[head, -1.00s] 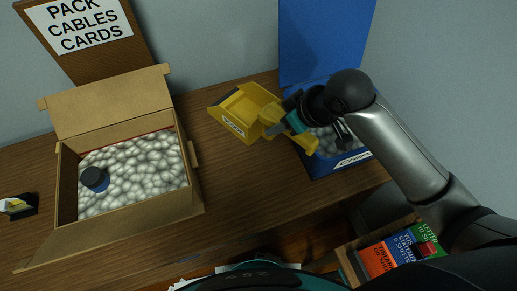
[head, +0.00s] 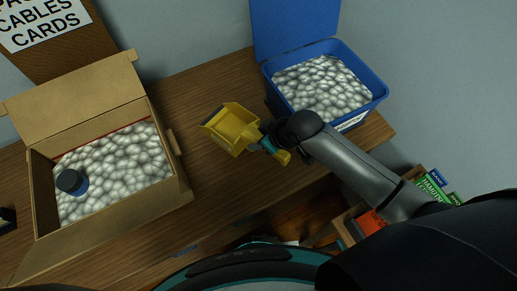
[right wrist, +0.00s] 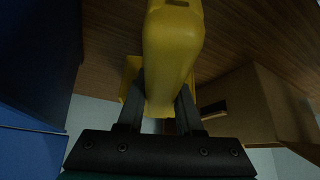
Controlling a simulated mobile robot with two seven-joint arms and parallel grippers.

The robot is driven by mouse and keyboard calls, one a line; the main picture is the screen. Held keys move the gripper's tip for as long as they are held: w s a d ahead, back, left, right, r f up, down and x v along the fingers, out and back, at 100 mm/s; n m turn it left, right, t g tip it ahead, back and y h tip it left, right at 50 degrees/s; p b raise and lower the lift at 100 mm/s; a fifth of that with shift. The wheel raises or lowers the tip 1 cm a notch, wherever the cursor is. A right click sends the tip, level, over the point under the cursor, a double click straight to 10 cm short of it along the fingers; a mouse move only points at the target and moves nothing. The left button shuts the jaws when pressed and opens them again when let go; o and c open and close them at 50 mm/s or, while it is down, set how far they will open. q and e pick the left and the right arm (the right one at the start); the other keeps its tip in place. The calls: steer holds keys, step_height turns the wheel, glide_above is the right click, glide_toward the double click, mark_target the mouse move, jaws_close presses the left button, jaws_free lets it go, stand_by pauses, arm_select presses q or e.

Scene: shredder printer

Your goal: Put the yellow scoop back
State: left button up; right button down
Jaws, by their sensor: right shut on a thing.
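The yellow scoop (head: 230,128) is in my right gripper (head: 264,145), which is shut on its handle. In the head view the scoop is over the wooden table, between the cardboard box and the blue bin, with its hollow side showing and looking empty. I cannot tell whether it touches the table. In the right wrist view the yellow handle (right wrist: 173,50) sits between the two dark fingers (right wrist: 158,110). My left gripper is not in view.
A blue bin (head: 375,97) of white packing pieces, its lid raised, stands at the back right. An open cardboard box (head: 150,215) of similar pieces, with a dark-capped jar (head: 72,182) in it, stands at left. Bare table (head: 205,80) lies between them.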

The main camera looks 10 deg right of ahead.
steer(key=shift+f+b, duration=0.65)
steer(key=shift+f, duration=1.55)
steer(key=shift+f, duration=0.2)
steer(key=c, duration=0.6)
jaws_free()
steer(key=shift+o, duration=0.2)
steer(key=shift+r, duration=0.1)
steer(key=shift+r, duration=0.2)
steer(key=p+v, duration=0.3)
steer(key=v, duration=0.8)
steer(key=shift+s+d+r+p, duration=0.15)
steer(key=shift+r+p, duration=0.15)
steer(key=shift+p, duration=0.1)
